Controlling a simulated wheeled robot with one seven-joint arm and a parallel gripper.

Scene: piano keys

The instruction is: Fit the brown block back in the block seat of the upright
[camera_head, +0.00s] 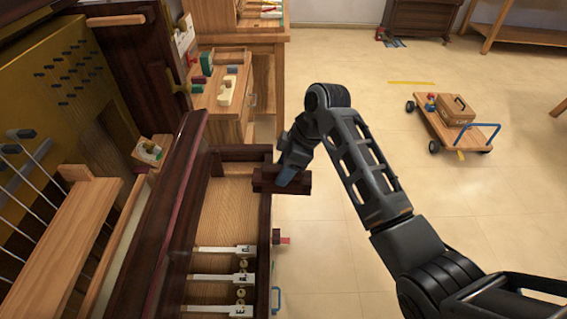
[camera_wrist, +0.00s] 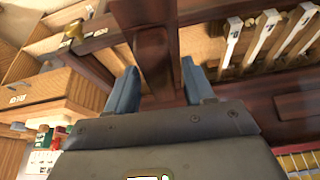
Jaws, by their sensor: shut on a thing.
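The brown block (camera_head: 267,180) is a dark, reddish-brown bar in the head view. My gripper (camera_head: 288,176) is shut on it, at the front right of the opened upright (camera_head: 190,150). In the wrist view the block (camera_wrist: 154,52) stands between the two blue-grey fingers of my gripper (camera_wrist: 158,82). The block is near the far end of the key bed (camera_head: 229,205), over or beside its front rail; whether it touches the rail is unclear. I cannot make out the block seat clearly.
Several white keys (camera_head: 225,250) lie on the near part of the key bed. A wooden bench (camera_head: 232,100) with tools and small parts stands beyond the upright. A cart (camera_head: 450,130) with a brown case stands on the right. Open floor lies between.

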